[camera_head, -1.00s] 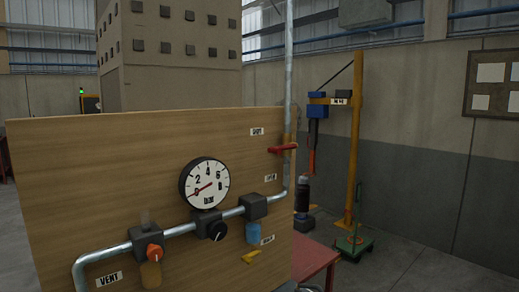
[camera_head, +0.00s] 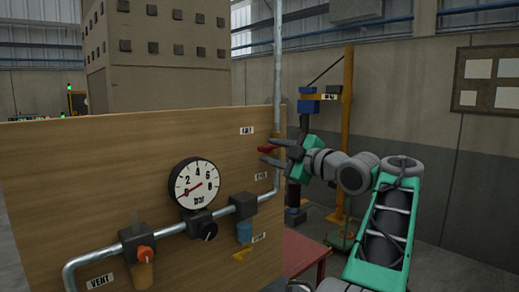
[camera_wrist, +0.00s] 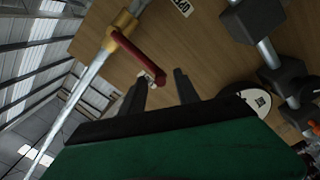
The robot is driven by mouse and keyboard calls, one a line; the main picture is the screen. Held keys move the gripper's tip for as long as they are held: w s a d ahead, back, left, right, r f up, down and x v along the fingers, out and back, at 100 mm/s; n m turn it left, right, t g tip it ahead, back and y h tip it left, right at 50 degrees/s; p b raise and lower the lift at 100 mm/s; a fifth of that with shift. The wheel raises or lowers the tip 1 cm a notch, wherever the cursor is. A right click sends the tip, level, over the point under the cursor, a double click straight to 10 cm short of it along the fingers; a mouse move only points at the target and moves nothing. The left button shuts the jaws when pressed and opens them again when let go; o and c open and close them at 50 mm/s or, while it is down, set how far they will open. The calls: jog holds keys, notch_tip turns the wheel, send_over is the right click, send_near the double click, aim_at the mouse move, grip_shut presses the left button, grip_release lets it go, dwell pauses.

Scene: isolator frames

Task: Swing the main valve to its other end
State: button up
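The main valve's red lever (camera_head: 265,149) sticks out leftward from the upright pipe at the board's right edge. In the wrist view the same lever (camera_wrist: 140,55) runs from a brass valve body (camera_wrist: 122,24) down to the right. Its free end shows ahead of the gap between my fingers. My gripper (camera_head: 272,153) is open at the lever, one finger above and one below; it also shows in the wrist view (camera_wrist: 161,88). I cannot tell whether a finger touches the lever. A label sits above the lever (camera_head: 247,130) and another below it (camera_head: 261,176).
The wooden board (camera_head: 90,165) carries a round gauge (camera_head: 195,183), its needle near 0. A grey pipe (camera_head: 172,230) holds an orange knob (camera_head: 145,254) and a black knob (camera_head: 208,231). A red table (camera_head: 303,253) and a yellow post (camera_head: 346,130) stand behind my arm.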

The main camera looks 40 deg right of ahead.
aim_at(263, 151)
jog(key=w+p, duration=0.1)
jog(key=w, duration=0.4)
jog(key=shift+w+a, duration=0.1)
jog(key=shift+w, duration=0.25)
grip_shut()
jog(key=shift+f, duration=0.25)
dwell(0.8)
